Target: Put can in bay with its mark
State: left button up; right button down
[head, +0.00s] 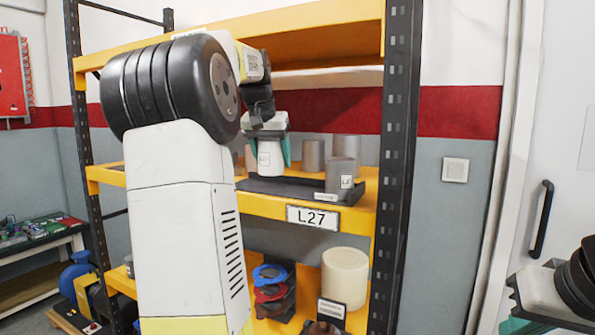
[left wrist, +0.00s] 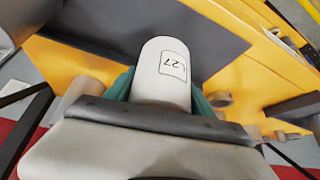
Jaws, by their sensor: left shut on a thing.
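My left gripper (head: 270,152) is shut on a white can (head: 269,162), with a teal finger on either side of it. In the left wrist view the white can (left wrist: 160,92) carries a square label that seems to end in 27. The can looks upright at the middle shelf, over a dark tray (head: 275,188); I cannot tell whether it touches the tray. The shelf's yellow front edge bears a plate reading L27 (head: 312,217). My right gripper (head: 530,305) is partly in view at the lower right; its fingertips are cut off.
Grey cans stand on the same shelf: a labelled one (head: 340,178) at the tray's right and others (head: 313,156) behind. A black rack post (head: 398,150) rises on the right. Below are a cream cylinder (head: 344,278) and stacked coloured rings (head: 270,283).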

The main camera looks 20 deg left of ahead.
aim_at(267, 140)
pick_arm(q)
jog(key=shift+w+d+f, duration=0.1)
jog(key=shift+w, duration=0.1)
jog(key=shift+f, duration=1.6)
jog(key=o, duration=1.7)
jog(key=shift+f, duration=0.15)
jog(key=v, duration=1.2)
jog(key=s+d+f+m+h, duration=0.2)
jog(key=s+d+f+h, duration=0.1)
jog(key=s+d+f, duration=1.8)
notch_tip(267, 140, down, 3)
jog(key=shift+r, duration=0.15)
